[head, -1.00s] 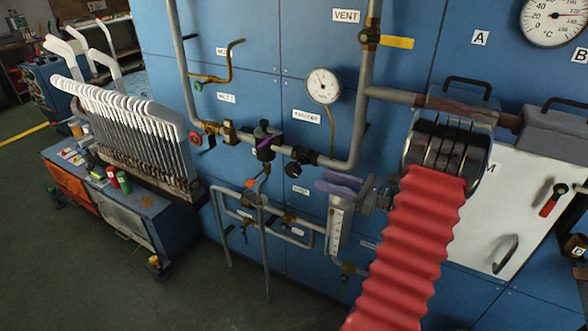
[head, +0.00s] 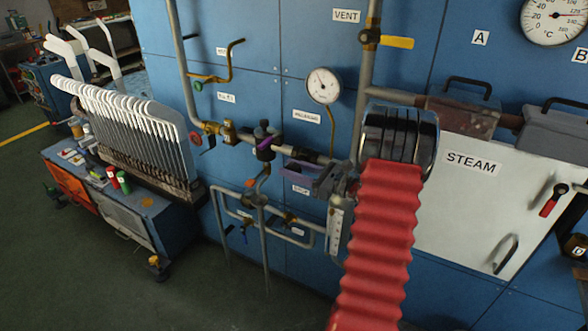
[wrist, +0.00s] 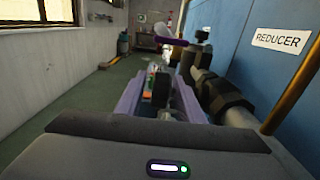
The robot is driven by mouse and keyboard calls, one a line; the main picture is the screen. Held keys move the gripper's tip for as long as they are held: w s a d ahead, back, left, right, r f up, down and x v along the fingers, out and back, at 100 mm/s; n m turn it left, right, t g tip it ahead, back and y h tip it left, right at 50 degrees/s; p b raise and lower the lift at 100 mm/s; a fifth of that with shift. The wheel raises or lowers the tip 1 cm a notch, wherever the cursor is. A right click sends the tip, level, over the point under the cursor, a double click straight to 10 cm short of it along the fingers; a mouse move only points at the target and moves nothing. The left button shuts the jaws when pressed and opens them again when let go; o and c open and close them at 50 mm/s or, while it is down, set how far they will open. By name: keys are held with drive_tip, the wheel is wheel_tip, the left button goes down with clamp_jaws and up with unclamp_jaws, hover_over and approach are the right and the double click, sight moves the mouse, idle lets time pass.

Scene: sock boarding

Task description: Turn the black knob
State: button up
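The black knob (wrist: 162,88) shows in the wrist view as a dark round shape between my two purple fingers, beside the dark pipe fittings (wrist: 228,98). In the head view my gripper hides it. My gripper (wrist: 162,104) is open, with its fingers spread. Background shows between the left finger and the knob, and I cannot tell whether the right finger touches it. In the head view my gripper (head: 304,170) is at the horizontal pipe, below the round gauge.
A valve with a purple handle (head: 265,141) sits just left on the same pipe. The gauge (head: 323,85) and its thin brass tube are above. The REDUCER label (wrist: 280,40) is on the blue wall at right. A flow tube (head: 335,230) stands below.

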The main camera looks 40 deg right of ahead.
drive_tip(key=shift+c, duration=0.3)
clamp_jaws()
drive_tip(key=shift+d, duration=0.25)
drive_tip(key=shift+a, duration=0.1)
drive_tip(key=shift+r, duration=0.1)
drive_tip(key=shift+g+h, duration=0.6)
drive_tip(key=shift+g, duration=0.7)
drive_tip(key=shift+w+g+h, duration=0.2)
drive_tip(key=shift+g+h, duration=0.5)
drive_tip(key=shift+g, duration=1.7)
